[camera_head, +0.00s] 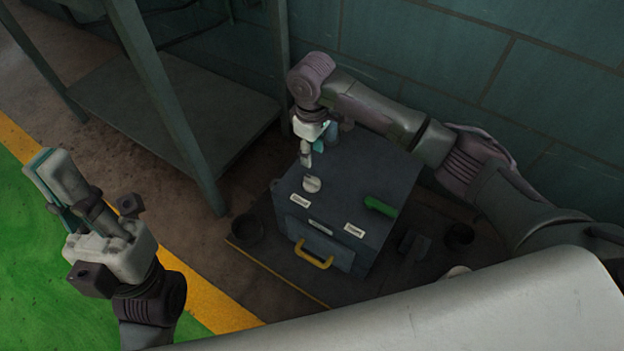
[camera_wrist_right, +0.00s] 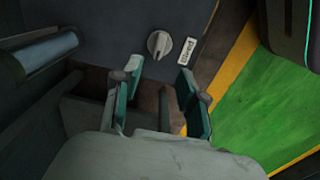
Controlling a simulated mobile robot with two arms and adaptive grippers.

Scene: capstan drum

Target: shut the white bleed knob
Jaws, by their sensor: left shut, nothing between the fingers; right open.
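The white bleed knob (camera_head: 312,184) is on the top of a dark grey box (camera_head: 345,185), near its left edge, behind a white label. In the right wrist view the round knob (camera_wrist_right: 159,44) with its raised bar is beside a label reading "Bleed" (camera_wrist_right: 187,51). My right gripper (camera_head: 306,158) is above the box's back left part, close to the knob but apart from it. In the wrist view its fingers (camera_wrist_right: 158,98) are spread and empty, with the knob beyond the tips. My left gripper (camera_head: 45,180) is shut and empty at far left, away from the box.
The box also has a green handle (camera_head: 380,206), a yellow handle (camera_head: 314,254) on its front and a second white label (camera_head: 354,230). A metal table frame (camera_head: 165,110) stands at the left back. A wall is behind the box. Dark round cups (camera_head: 247,229) stand near it.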

